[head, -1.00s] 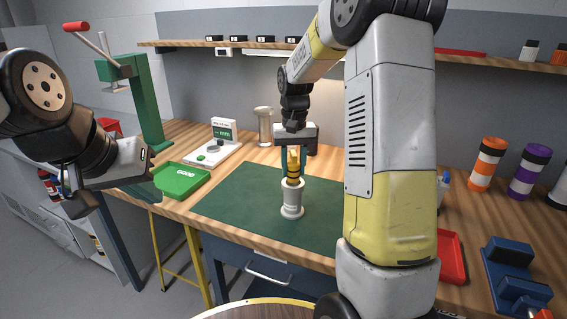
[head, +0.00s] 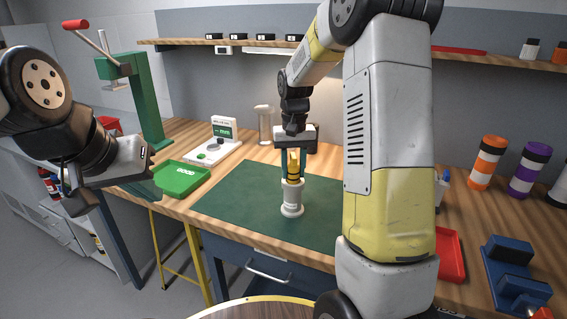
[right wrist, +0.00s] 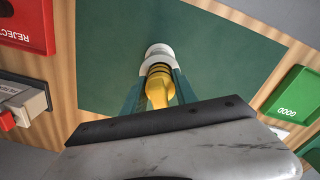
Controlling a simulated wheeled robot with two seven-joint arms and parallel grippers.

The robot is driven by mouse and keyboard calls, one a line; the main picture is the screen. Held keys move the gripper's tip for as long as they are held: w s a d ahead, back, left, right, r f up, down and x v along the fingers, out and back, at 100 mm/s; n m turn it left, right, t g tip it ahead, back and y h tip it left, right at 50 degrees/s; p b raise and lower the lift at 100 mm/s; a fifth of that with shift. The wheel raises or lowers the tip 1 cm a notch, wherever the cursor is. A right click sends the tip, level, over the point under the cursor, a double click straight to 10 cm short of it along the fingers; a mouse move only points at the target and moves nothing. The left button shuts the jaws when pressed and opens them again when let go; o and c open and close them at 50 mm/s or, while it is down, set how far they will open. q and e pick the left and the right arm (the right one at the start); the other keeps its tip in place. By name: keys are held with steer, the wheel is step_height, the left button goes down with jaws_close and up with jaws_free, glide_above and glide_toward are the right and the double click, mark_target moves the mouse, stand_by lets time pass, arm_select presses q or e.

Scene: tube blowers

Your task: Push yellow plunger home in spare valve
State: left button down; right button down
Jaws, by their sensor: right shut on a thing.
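The spare valve (head: 292,200) is a white cylinder standing upright on the green mat (head: 240,200); it also shows in the right wrist view (right wrist: 158,51). The yellow plunger (head: 293,167) stands in its top, with part of its ringed length above the rim; in the right wrist view the plunger (right wrist: 158,88) points into the white body. My right gripper (head: 297,174) comes from above and is shut on the plunger, with its green fingers on both sides. My left gripper (head: 68,200) is at the far left, away from the mat; its fingers are not clear.
A green GOOD tray (head: 158,187) and a white scale (head: 212,150) stand left of the mat. A red tray (head: 452,262), a blue fixture (head: 512,270) and orange and purple jars (head: 485,165) are on the right. A green press (head: 140,100) stands at the back left.

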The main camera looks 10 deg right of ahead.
mark_target(293, 155)
steer(key=shift+f, duration=0.65)
steer(key=c, duration=0.9)
jaws_free()
step_height(293, 155, up, 7)
steer(key=shift+r, duration=0.5)
